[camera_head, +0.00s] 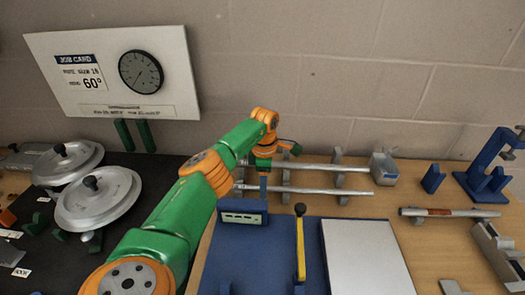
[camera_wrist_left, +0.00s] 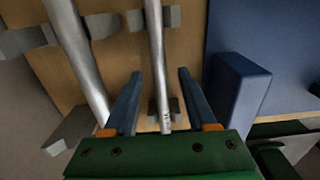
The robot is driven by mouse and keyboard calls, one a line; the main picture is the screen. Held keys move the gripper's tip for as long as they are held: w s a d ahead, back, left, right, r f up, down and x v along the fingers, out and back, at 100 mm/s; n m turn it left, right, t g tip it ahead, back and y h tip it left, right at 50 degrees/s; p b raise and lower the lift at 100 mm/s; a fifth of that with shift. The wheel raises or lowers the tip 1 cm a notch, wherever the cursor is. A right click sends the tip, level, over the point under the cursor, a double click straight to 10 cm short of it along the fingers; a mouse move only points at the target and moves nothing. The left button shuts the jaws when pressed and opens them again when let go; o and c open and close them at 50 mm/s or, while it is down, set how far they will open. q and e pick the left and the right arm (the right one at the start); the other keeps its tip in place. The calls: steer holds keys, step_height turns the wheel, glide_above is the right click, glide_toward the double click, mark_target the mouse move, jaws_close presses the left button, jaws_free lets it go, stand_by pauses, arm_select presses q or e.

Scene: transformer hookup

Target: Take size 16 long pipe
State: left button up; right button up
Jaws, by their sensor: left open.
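Two long silver pipes lie side by side on grey supports at the back of the wooden bench: a rear pipe (camera_head: 325,167) and a front pipe (camera_head: 320,191). I cannot read a size on either. My left gripper (camera_head: 264,178) is open over the front pipe's left part. In the left wrist view, its open fingers (camera_wrist_left: 160,76) have the thinner pipe (camera_wrist_left: 155,45) running between them, with gaps on both sides. The thicker pipe (camera_wrist_left: 75,50) lies outside, left of the fingers. My right gripper is not in view.
A blue block (camera_head: 242,210) stands close in front of the gripper, and shows right of the fingers in the wrist view (camera_wrist_left: 240,90). A yellow lever (camera_head: 300,245) stands on a blue board. A job card board (camera_head: 110,70) showing 60° leans behind two round lids (camera_head: 97,198).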

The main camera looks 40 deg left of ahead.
arm_select(q)
steer(key=shift+w+f, duration=0.1)
jaws_close()
